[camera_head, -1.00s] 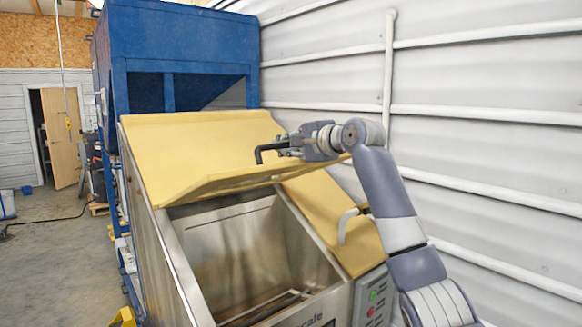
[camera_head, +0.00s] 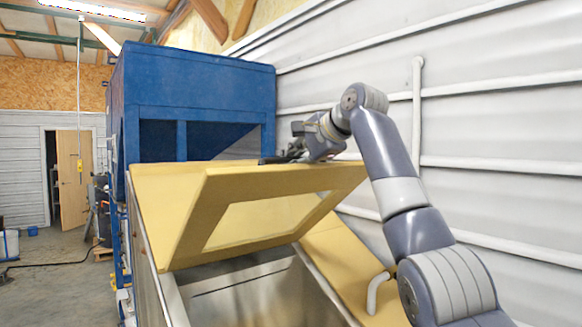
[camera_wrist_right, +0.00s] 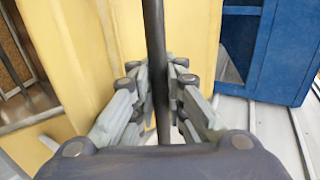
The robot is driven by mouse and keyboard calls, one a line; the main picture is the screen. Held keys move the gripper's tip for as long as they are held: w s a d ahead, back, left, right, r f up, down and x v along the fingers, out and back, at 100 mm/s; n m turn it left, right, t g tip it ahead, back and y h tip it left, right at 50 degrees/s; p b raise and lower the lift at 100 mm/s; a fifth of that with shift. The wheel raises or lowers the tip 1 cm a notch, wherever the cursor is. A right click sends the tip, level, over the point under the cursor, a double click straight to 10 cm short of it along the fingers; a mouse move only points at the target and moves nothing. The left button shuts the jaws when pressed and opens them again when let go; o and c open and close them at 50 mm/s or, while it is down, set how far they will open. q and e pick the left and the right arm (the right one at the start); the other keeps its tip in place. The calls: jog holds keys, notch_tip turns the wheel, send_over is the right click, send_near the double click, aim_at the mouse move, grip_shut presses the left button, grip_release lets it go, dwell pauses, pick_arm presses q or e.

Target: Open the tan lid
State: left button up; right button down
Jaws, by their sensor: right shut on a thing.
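The tan lid (camera_head: 262,218) is hinged on the steel hopper (camera_head: 265,300) and stands tilted up, with its framed underside facing me. The opening shows below it. My right gripper (camera_head: 283,158) is at the lid's raised upper edge, mostly behind it in the head view. In the right wrist view my right gripper (camera_wrist_right: 160,92) is shut on the lid's dark bar handle (camera_wrist_right: 153,40), which runs between its fingers. The lid's tan surface lies beyond the handle. My left gripper is not in view.
A second tan panel (camera_head: 345,252) with a grey handle (camera_head: 375,292) lies at the right of the opening. A large blue bin (camera_head: 195,95) stands behind the hopper. A white ribbed wall (camera_head: 500,130) runs close along the right. The floor at the left is open.

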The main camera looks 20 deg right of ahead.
jog(key=shift+r, duration=0.35)
jog(key=c, duration=1.7)
grip_release()
jog(key=shift+o, duration=0.3)
jog(key=shift+s+d, duration=0.1)
jog(key=shift+d, duration=0.05)
jog(key=shift+f, duration=0.1)
jog(key=v, duration=1.2)
jog(key=shift+c, duration=0.3)
